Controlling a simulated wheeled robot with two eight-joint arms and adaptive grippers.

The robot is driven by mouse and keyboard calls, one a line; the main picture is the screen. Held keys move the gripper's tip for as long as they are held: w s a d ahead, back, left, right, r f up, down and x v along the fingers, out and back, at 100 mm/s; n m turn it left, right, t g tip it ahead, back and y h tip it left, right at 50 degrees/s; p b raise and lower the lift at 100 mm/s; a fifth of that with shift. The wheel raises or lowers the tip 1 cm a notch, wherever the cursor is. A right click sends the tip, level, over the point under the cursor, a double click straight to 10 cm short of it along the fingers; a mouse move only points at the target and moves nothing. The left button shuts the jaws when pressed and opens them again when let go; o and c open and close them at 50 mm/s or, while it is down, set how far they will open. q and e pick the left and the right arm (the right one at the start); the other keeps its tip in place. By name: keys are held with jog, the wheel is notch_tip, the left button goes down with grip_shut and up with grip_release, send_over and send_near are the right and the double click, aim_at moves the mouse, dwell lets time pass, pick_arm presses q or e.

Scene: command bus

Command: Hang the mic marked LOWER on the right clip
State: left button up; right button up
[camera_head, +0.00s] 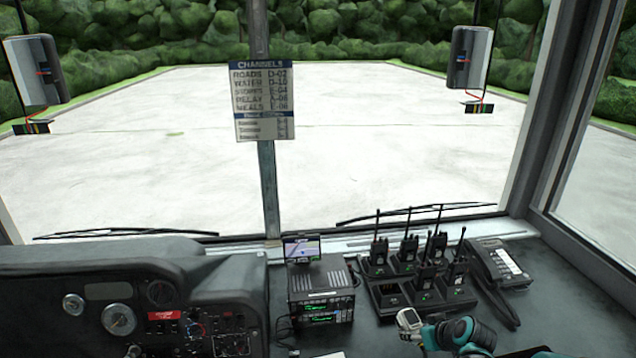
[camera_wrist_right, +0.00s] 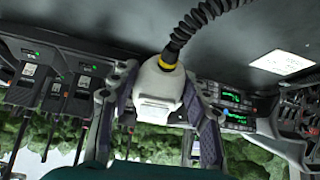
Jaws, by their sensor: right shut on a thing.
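A pale grey mic (camera_head: 409,320) is at the bottom of the head view, right of the stacked radio units (camera_head: 322,300). In the right wrist view the mic (camera_wrist_right: 157,92) sits between both fingers of my right gripper (camera_wrist_right: 160,112), which is shut on it. A yellow ring (camera_wrist_right: 167,66) joins it to a black coiled cord (camera_wrist_right: 195,22). No LOWER marking is readable on it. My right gripper (camera_head: 422,328) also shows in the head view, beside the radios and apart from them. I cannot make out the clips. My left gripper is out of view.
A charger rack (camera_head: 388,300) with several handheld radios stands behind my right gripper, their antennas upright. A desk phone (camera_head: 500,262) is at its right. A small screen (camera_head: 301,248) sits above the radio units. The dashboard (camera_head: 130,290) fills the left.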

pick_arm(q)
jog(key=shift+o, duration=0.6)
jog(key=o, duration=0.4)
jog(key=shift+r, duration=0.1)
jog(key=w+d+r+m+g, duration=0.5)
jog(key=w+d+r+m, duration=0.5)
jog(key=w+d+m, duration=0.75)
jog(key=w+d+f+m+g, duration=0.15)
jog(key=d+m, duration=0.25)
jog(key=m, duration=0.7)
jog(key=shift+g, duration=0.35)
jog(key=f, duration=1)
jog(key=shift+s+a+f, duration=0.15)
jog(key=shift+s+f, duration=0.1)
pick_arm(e)
jog(key=s+a+r+n+g+y, duration=0.1)
jog(key=s+a+r+n, duration=0.1)
jog(key=a, duration=1)
jog(key=s+a+r+n+y, duration=0.2)
jog(key=a+r+n, duration=0.1)
jog(key=a, duration=1)
jog(key=shift+s+a+r+g, duration=0.25)
jog(key=shift+s+r+g, duration=0.15)
jog(key=shift+r, duration=0.25)
